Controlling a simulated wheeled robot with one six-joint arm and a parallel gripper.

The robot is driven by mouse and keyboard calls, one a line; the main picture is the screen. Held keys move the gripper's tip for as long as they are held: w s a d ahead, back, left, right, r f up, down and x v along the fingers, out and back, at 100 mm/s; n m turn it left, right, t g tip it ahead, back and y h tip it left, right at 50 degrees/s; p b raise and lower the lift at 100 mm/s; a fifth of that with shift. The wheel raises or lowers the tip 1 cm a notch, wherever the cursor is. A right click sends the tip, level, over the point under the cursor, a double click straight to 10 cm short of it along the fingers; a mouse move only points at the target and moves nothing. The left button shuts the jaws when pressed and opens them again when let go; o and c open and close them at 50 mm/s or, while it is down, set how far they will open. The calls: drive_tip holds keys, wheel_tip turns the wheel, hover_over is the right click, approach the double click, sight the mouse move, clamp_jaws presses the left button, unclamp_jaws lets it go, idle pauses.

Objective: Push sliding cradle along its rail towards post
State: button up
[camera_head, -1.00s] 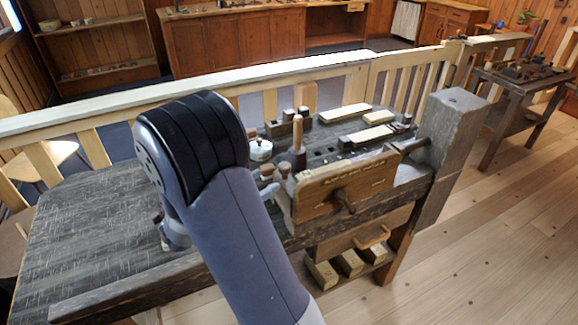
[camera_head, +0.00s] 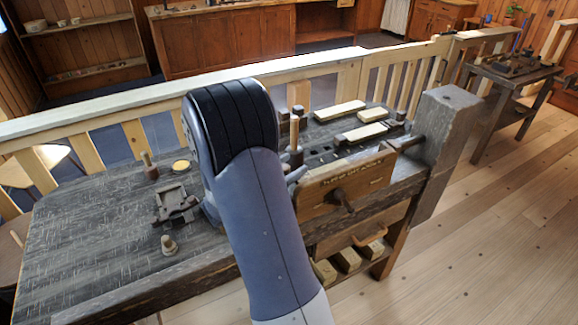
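A dark, low, squarish fixture (camera_head: 175,205) sits on the left part of the worn workbench (camera_head: 85,225); it may be the sliding cradle, but I cannot tell for sure. A short turned peg (camera_head: 168,244) stands in front of it. Another turned peg (camera_head: 149,166) stands behind it. I cannot tell which upright is the task's post, and no rail is clearly visible. My arm crosses the bench to the right of the fixture and hides what is behind it. Only a small grey piece, perhaps of my gripper (camera_head: 297,174), shows right of the arm; its fingers are hidden.
A wooden vise board (camera_head: 345,182) with a handle is on the bench front, beside a thick grey upright (camera_head: 448,108). Pale blocks (camera_head: 340,110) lie at the back right. A yellow disc (camera_head: 181,166) lies near the back peg. A railing (camera_head: 140,105) runs behind.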

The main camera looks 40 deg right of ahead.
clamp_jaws()
idle(0.3)
drive_tip(key=shift+d, duration=0.1)
drive_tip(key=s+d+b, duration=0.1)
drive_tip(key=d, duration=0.4)
drive_tip(key=s+d+b, duration=0.1)
drive_tip(key=d, duration=0.4)
drive_tip(key=s+d+b, duration=0.1)
drive_tip(key=d, duration=0.4)
drive_tip(key=shift+s+b, duration=0.3)
drive_tip(key=shift+s, duration=0.05)
drive_tip(key=shift+o, duration=0.2)
unclamp_jaws()
